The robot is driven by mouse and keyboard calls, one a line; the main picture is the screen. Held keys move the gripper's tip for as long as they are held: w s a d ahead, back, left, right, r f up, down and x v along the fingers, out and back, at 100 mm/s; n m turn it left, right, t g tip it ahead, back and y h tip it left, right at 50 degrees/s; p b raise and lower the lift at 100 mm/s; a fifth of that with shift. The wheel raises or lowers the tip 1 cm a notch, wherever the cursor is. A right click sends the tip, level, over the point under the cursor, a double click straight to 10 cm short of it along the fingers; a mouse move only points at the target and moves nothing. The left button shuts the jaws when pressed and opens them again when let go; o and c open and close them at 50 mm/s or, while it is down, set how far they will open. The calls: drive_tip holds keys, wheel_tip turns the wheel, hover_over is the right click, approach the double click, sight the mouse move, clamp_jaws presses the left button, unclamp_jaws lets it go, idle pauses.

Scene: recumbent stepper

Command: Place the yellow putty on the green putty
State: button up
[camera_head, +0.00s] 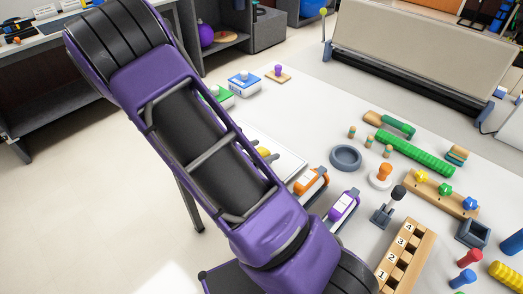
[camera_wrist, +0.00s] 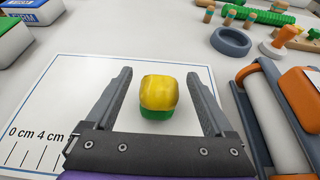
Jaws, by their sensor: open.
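In the wrist view the yellow putty (camera_wrist: 158,92) sits on top of the green putty (camera_wrist: 156,114), with the two touching. The green putty rests on a white mat (camera_wrist: 65,85) with a printed centimetre scale. My gripper (camera_wrist: 159,76) is open, with one finger on each side of the stack and visible gaps to both. In the head view the yellow putty (camera_head: 264,151) shows just past my arm, which hides much of the mat and my gripper.
An orange-and-white device (camera_wrist: 285,100) stands close to my right finger. A grey ring (camera_wrist: 231,42) lies beyond it. Blue and green boxes (camera_head: 244,83) stand at the back left of the table. A numbered wooden block (camera_head: 405,260) stands at right.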

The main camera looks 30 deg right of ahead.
drive_tip(key=shift+r+p, duration=0.45)
drive_tip(key=shift+r, duration=0.05)
drive_tip(key=p+v, duration=0.1)
drive_tip(key=v, duration=1.1)
drive_tip(key=shift+f, duration=0.2)
